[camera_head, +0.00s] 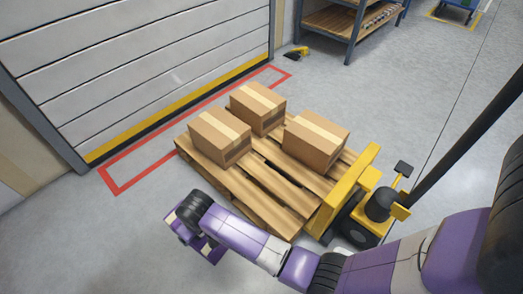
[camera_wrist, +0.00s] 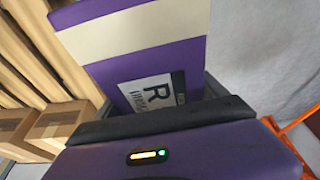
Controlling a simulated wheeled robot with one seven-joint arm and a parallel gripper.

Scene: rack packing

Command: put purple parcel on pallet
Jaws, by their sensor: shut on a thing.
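The purple parcel (camera_wrist: 150,55) fills the upper middle of the wrist view. It has a cream tape band and a white label with a large R. My gripper (camera_wrist: 165,120) is shut on it; the grip itself is partly hidden. In the head view, what looks like the parcel (camera_head: 209,249) shows in part below the end of my arm, beside the near left edge of the wooden pallet (camera_head: 265,213). The pallet carries three brown cartons: a left one (camera_head: 219,142), a back one (camera_head: 262,111) and a right one (camera_head: 319,144). Its near slats are bare.
A yellow pallet truck (camera_head: 345,190) stands at the pallet's right end. A red floor outline (camera_head: 120,189) runs along the shutter door (camera_head: 140,60) on the left. A shelf rack (camera_head: 350,25) stands at the back. Orange bars (camera_wrist: 298,125) show in the wrist view.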

